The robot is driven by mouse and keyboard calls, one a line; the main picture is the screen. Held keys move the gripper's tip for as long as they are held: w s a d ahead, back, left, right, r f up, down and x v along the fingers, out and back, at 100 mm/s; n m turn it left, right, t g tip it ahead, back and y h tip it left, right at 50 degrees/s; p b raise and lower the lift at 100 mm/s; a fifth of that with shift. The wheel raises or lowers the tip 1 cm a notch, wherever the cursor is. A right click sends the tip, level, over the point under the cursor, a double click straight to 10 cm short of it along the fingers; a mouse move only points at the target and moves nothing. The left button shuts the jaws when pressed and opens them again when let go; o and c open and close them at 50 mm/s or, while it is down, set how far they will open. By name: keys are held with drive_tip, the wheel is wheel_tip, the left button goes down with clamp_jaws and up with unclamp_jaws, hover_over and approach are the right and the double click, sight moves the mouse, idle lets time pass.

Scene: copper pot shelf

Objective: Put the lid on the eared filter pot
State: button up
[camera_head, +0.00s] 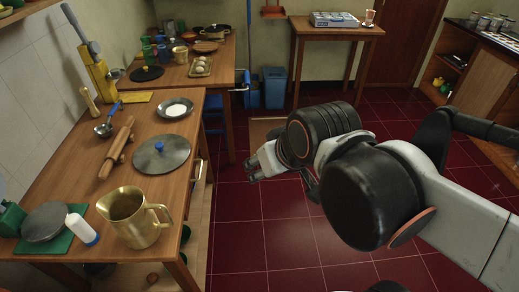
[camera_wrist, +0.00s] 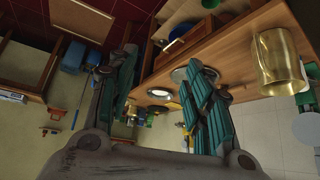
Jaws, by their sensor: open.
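A brass pot (camera_head: 138,222) with a side handle stands upright and open on the near end of the left table. It also shows at the right of the wrist view (camera_wrist: 276,62). I cannot tell for sure that it is the eared filter pot. A round grey lid (camera_head: 172,160) with a blue knob lies flat on the same table, behind the pot. In the wrist view the lid (camera_wrist: 180,75) is partly hidden by a finger. My gripper (camera_head: 282,174) is open and empty, right of the table over the floor. Its teal-padded fingers (camera_wrist: 163,62) are spread apart.
A rolling pin (camera_head: 117,148), a ladle (camera_head: 106,127) and a plate with white contents (camera_head: 175,108) lie around the lid. A white bottle (camera_head: 81,230) and a grey disc (camera_head: 45,222) are left of the brass pot. The far table (camera_head: 213,72) holds more cookware.

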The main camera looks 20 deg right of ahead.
drive_tip(key=shift+o, duration=0.6)
drive_tip(key=shift+s+d+f, duration=0.15)
drive_tip(key=shift+s+d, duration=0.25)
drive_tip(key=shift+s, duration=0.25)
drive_tip(key=n+t+y, duration=0.5)
hover_over(160, 145)
drive_tip(key=s+d, duration=0.5)
drive_tip(key=s, duration=0.7)
wheel_tip(160, 145, down, 16)
drive_tip(key=r, duration=0.1)
drive_tip(key=b+x, duration=0.1)
drive_tip(key=x, duration=0.7)
drive_tip(key=shift+w+d+f, duration=0.1)
drive_tip(key=shift+w+f, duration=0.05)
drive_tip(key=b+x, duration=0.1)
drive_tip(key=x, duration=0.1)
drive_tip(key=b+x, duration=0.2)
drive_tip(key=shift+w+f, duration=0.2)
drive_tip(key=shift+f, duration=0.2)
drive_tip(key=shift+w+a, duration=0.25)
drive_tip(key=shift+w, duration=0.05)
clamp_jaws()
